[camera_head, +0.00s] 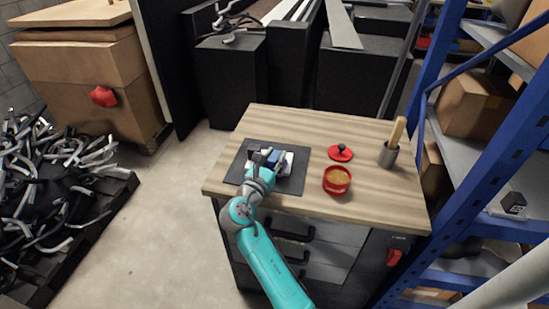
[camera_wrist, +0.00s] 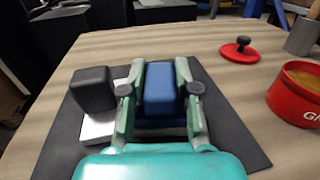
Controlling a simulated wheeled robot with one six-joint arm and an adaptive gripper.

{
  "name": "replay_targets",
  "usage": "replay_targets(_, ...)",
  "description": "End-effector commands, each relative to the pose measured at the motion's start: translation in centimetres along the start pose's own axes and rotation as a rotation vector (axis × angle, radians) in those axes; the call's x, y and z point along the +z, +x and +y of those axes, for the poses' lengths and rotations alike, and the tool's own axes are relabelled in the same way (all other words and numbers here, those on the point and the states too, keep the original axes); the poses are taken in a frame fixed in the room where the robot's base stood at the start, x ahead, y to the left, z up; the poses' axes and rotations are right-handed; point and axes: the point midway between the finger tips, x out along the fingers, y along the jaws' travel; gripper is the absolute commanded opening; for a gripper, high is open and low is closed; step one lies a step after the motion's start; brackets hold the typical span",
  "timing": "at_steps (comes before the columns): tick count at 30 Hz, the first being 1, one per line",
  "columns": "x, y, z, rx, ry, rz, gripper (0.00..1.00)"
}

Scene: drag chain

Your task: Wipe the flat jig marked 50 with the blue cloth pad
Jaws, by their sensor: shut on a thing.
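My gripper (camera_wrist: 160,90) is shut on the blue cloth pad (camera_wrist: 160,80), with one finger on each side of it. The pad is low over the dark mat (camera_wrist: 230,125); I cannot tell whether it touches what lies beneath. A flat pale metal piece (camera_wrist: 98,126) shows beside the left finger, partly hidden by the gripper and a dark block (camera_wrist: 93,90). It looks like the flat jig, but no number 50 is readable. In the head view, my gripper (camera_head: 268,160) is over the mat (camera_head: 235,172), and a pale piece (camera_head: 288,166) shows beside it.
A red pot (camera_head: 337,179) with brownish contents stands to the right, its red lid (camera_head: 341,153) lying behind it. A metal cup (camera_head: 388,156) with a wooden handle stands near the bench's right edge. The wooden bench top (camera_head: 300,125) is clear at the back.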

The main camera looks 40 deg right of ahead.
Motion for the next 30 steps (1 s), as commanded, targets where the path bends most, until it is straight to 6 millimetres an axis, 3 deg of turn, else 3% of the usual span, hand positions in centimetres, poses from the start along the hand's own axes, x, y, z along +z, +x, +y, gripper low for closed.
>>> replay_targets(30,0.0,6.3,1.4,-0.001,0.000,-0.001,0.00)
